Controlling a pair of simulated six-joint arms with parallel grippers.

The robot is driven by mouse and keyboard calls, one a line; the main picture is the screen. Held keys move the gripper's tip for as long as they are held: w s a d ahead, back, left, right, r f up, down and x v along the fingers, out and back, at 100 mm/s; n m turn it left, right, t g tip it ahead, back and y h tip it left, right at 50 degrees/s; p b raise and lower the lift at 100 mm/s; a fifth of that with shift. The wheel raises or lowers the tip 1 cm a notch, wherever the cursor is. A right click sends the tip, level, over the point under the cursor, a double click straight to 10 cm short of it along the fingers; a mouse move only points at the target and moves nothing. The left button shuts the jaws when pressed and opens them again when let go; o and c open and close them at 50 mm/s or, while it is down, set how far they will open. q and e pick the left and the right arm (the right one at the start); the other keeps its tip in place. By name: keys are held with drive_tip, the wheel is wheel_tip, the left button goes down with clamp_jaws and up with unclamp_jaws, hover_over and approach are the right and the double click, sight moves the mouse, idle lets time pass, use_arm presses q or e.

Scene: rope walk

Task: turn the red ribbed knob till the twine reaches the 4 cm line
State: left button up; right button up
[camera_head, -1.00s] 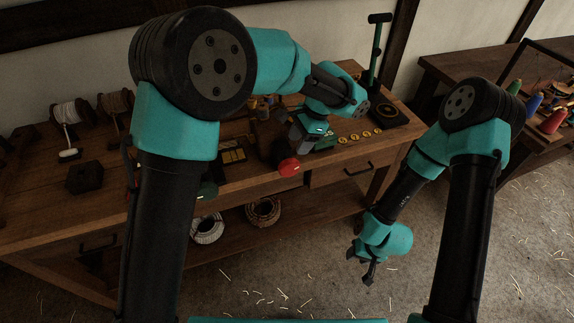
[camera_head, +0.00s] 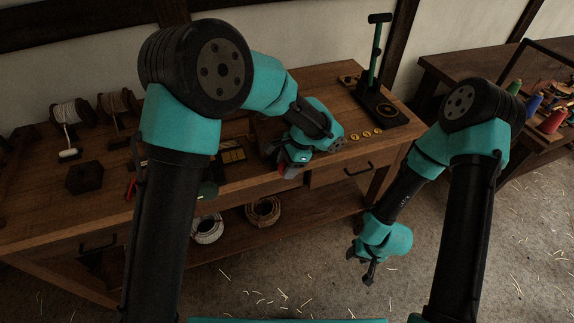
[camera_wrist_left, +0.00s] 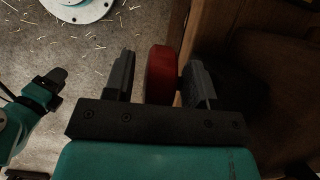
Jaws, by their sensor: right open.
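The red knob (camera_wrist_left: 161,75) stands out from the front of the wooden bench in the left wrist view. In the head view only a bit of its red (camera_head: 290,172) shows below my left gripper (camera_head: 286,160). In the left wrist view the fingers of my left gripper (camera_wrist_left: 162,58) are apart, one on each side of the knob. A gap shows on the left side; the right finger is very close to it. My right gripper (camera_head: 369,272) is open and empty, low over the floor at the right. I cannot make out the twine or the 4 cm line.
On the bench (camera_head: 40,205) are a dark block (camera_head: 84,177), reels of cord (camera_head: 70,114), yellow discs (camera_head: 366,134) and a green-stemmed stand (camera_head: 377,55). Rope coils (camera_head: 263,211) lie on the shelf below. A side table at right holds coloured cones (camera_head: 551,122).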

use_arm(q)
drive_tip(key=c, duration=0.9)
drive_tip(key=shift+d+y, duration=0.1)
drive_tip(key=shift+y, duration=0.2)
drive_tip(key=g+y, duration=0.1)
drive_tip(key=y, duration=0.1)
drive_tip(key=shift+w+d+y, duration=0.1)
drive_tip(key=shift+d+y, duration=0.05)
drive_tip(key=shift+y, duration=0.15)
drive_tip(key=shift+d+r+g+y, duration=0.15)
drive_tip(key=shift+g+y, duration=0.45)
drive_tip(key=shift+y, duration=1.1)
drive_tip(key=o, duration=0.9)
drive_tip(key=shift+o, duration=0.2)
drive_tip(key=shift+w+d, duration=0.1)
